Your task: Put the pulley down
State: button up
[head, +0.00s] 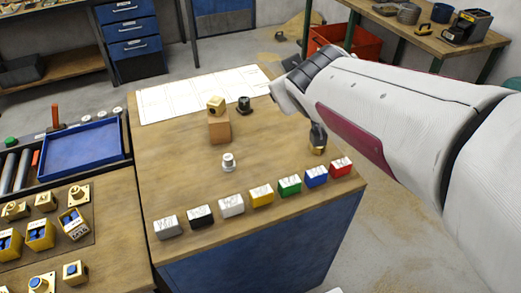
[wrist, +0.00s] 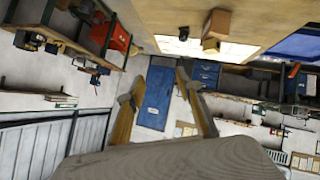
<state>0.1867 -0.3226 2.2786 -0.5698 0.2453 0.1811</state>
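My gripper (head: 318,136) is over the right part of the wooden table, partly hidden by my arm. In the wrist view its two fingers (wrist: 160,95) stand apart with only background between their tips. A small brass piece (head: 318,150) shows just under the gripper in the head view; I cannot tell whether they touch. A small silvery stepped piece (head: 228,162) stands upright mid-table. A dark stepped piece (head: 244,105) stands near the white sheet. I cannot tell which piece is the pulley. A brass block with a hole (head: 216,104) sits on a brown box (head: 219,128).
Several coloured labelled blocks, including a green one (head: 289,185), line the table's front edge. A white sheet (head: 180,98) lies at the back. A blue tray (head: 80,147) and yellow bins (head: 40,234) are on the left. The table is clear around the silvery piece.

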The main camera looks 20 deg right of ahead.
jog(key=s+a+f+g+y, duration=0.1)
jog(key=s+a+f, duration=0.2)
jog(key=s, duration=0.4)
jog(key=s+a+f+m+g+y, duration=0.1)
jog(key=s+a+f+g, duration=0.1)
jog(key=s+a, duration=0.3)
jog(key=s+a+f+g+y, duration=0.1)
jog(key=s+a+f, duration=0.3)
jog(key=s, duration=0.6)
jog(key=shift+g+y, duration=0.4)
jog(key=shift+g, duration=0.1)
